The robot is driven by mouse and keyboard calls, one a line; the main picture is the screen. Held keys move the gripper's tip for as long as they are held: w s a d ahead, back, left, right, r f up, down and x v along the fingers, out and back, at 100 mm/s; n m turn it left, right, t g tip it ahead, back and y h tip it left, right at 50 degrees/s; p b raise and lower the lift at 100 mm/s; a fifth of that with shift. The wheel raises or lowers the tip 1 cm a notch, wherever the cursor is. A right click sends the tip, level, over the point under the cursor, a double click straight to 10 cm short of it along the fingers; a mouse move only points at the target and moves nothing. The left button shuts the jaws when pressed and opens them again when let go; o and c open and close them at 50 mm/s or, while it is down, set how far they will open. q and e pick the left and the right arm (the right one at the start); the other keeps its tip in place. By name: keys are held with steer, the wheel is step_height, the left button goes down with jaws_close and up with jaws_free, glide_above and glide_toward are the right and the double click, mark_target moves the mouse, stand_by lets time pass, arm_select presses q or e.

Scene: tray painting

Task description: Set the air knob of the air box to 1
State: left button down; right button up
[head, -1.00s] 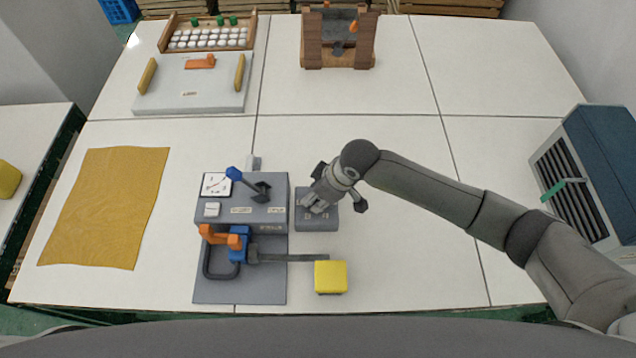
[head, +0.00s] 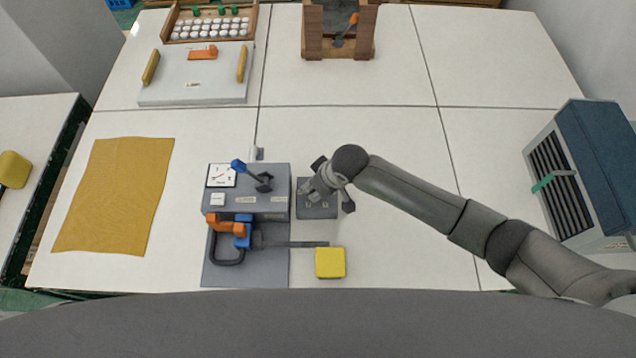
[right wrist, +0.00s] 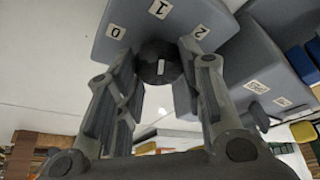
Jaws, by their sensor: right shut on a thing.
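The air box (head: 318,211) is a small grey box on the white table, just right of the larger grey machine. Its air knob (right wrist: 160,66) is dark and round with a short white mark, seen in the right wrist view. Labels 0 (right wrist: 117,31), 1 (right wrist: 158,9) and 2 (right wrist: 199,32) surround it. The white mark stands upright in that view, roughly in line with label 1. My right gripper (head: 314,190) is at the air box, its fingers shut on the knob from both sides. In the head view it hides the knob. My left gripper is not in view.
The grey machine (head: 270,205) has a gauge (head: 221,175), a blue-tipped lever and orange and blue handles. A yellow block (head: 330,262) sits in front of the air box. An ochre cloth (head: 115,195) lies left. A louvered blue-grey unit (head: 600,170) stands right.

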steer(key=o, duration=1)
steer(key=shift+o, duration=0.2)
steer(key=v, duration=1.2)
